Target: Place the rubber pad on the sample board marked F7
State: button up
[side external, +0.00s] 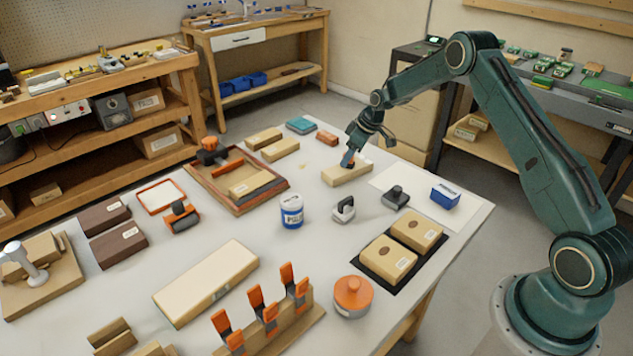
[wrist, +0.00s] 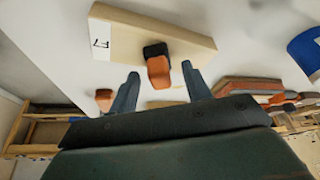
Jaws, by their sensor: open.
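The pale wooden sample board marked F7 (wrist: 110,42) lies flat on the bench; its white label shows at its left end in the wrist view. In the side view the board (side external: 345,177) is below my gripper (side external: 350,160). A small black and orange block, apparently the rubber pad (wrist: 157,68), rests on or against the board's near edge in the wrist view; its contact underneath is hard to tell. My gripper (wrist: 160,74) is open, with one finger on each side of the pad and visible gaps. In the side view the pad is mostly hidden by the fingers.
A blue-and-white can (side external: 291,211) stands in front. Other wooden blocks (side external: 281,150) lie behind left. Bare bench shows around the board.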

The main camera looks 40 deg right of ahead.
jog(key=v, duration=1.1)
jog(key=shift+s+a, duration=0.1)
jog(key=s+a+r+m+h, duration=0.1)
jog(key=s+a+r, duration=0.6)
jog(key=a+r, duration=0.15)
jog(key=s+a+r+m, duration=0.1)
jog(key=s+a+r, duration=0.65)
jog(key=r, duration=0.25)
jog(key=s+a+m, duration=0.1)
jog(key=s+a, duration=0.1)
jog(key=s, duration=0.9)
jog(key=s+a+m+t, duration=0.1)
jog(key=s+a, duration=0.2)
jog(key=s, duration=0.9)
jog(key=shift+s+a+t+h, duration=0.2)
jog(key=shift+a+t+h, duration=0.1)
jog(key=shift+a+h, duration=0.1)
